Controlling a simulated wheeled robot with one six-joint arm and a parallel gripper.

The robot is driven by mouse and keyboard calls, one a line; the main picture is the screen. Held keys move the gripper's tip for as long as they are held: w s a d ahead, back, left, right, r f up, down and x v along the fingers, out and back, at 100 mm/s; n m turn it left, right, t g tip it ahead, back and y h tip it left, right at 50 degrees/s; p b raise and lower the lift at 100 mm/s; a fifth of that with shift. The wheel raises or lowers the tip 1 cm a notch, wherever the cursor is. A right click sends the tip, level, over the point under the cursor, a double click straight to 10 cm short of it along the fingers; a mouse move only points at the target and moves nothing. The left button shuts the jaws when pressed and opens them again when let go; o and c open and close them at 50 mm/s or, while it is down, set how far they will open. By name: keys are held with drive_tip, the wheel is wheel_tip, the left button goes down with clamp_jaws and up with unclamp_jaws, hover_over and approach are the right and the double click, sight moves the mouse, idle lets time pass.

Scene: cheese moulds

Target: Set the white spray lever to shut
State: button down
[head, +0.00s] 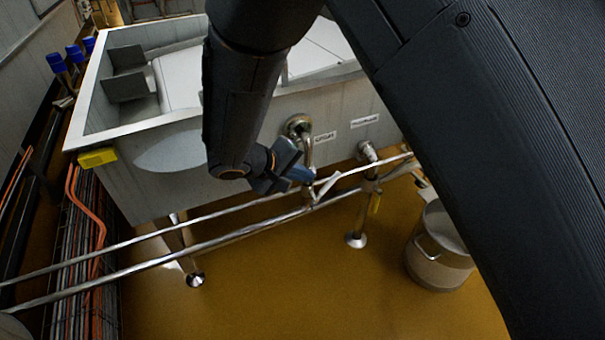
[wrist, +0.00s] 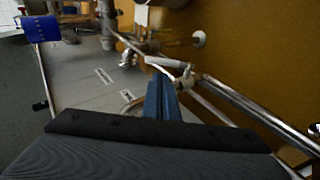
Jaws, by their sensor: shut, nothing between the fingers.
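The white spray lever (head: 328,186) sits low on the bent metal pipe (head: 308,150) that comes out of the vat's front wall. It slants up to the right in the head view, close to the rails. In the wrist view the white lever (wrist: 166,62) lies just beyond the fingertips. My gripper (head: 303,174) is shut and empty, its blue fingers just left of the lever. In the wrist view the gripper (wrist: 160,86) points at the lever; I cannot tell whether they touch. The fingers hide part of the pipe.
The metal vat (head: 160,190) stands behind, with two white labels on its wall. Two metal rails (head: 235,212) run across in front of it. A second pipe outlet (head: 367,151) is to the right. A steel bucket (head: 440,250) stands on the open brown floor.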

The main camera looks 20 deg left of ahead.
sight(330, 182)
drive_tip(key=b+x, duration=0.1)
drive_tip(key=x, duration=0.9)
